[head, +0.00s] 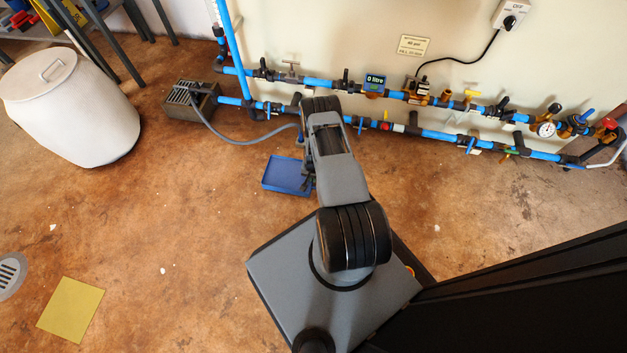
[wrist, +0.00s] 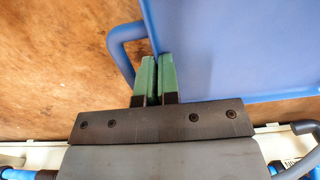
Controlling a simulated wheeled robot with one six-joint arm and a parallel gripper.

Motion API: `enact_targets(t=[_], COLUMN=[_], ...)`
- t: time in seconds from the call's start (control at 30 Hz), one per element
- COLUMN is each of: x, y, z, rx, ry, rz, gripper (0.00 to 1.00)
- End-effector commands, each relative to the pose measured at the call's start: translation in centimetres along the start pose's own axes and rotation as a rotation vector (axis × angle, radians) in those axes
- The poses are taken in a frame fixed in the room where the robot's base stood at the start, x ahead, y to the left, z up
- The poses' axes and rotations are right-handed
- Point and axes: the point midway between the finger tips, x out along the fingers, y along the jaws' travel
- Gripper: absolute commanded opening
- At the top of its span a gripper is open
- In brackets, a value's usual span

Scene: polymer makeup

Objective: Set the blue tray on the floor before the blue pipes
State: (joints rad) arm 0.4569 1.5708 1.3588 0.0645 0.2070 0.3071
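The blue tray (head: 287,174) shows in the head view just left of my forearm, in front of the blue pipes (head: 318,83) that run along the wall. Its right side is hidden by my arm. In the wrist view the tray (wrist: 235,45) fills the upper right, with its looped handle (wrist: 117,55) at left. My gripper (wrist: 157,72) has its green fingers nearly together, closed on the tray's edge beside the handle. My gripper is mostly hidden in the head view. I cannot tell whether the tray touches the floor.
A grey box pump (head: 190,100) with a grey hose stands left of the tray by the wall. A white barrel (head: 75,108) is at the far left. A yellow square (head: 70,309) and a drain (head: 9,275) are on the floor. The floor left of the tray is clear.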

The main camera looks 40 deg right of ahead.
Motion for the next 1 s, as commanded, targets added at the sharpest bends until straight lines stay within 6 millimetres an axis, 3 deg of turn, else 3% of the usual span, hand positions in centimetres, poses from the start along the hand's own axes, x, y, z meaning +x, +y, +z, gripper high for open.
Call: enact_targets(t=[0.1,0.53,0.8,1.0], x=[1.70,2.08,1.95,1.95], y=[0.00,0.00,0.01,0.00], z=[0.03,0.01,0.05,0.05], rx=[0.000,0.001,0.001,0.001], ry=[0.001,0.001,0.000,0.000], rz=[-0.001,-0.001,-0.001,-0.001], gripper=[0.00,0.00,0.27,0.28])
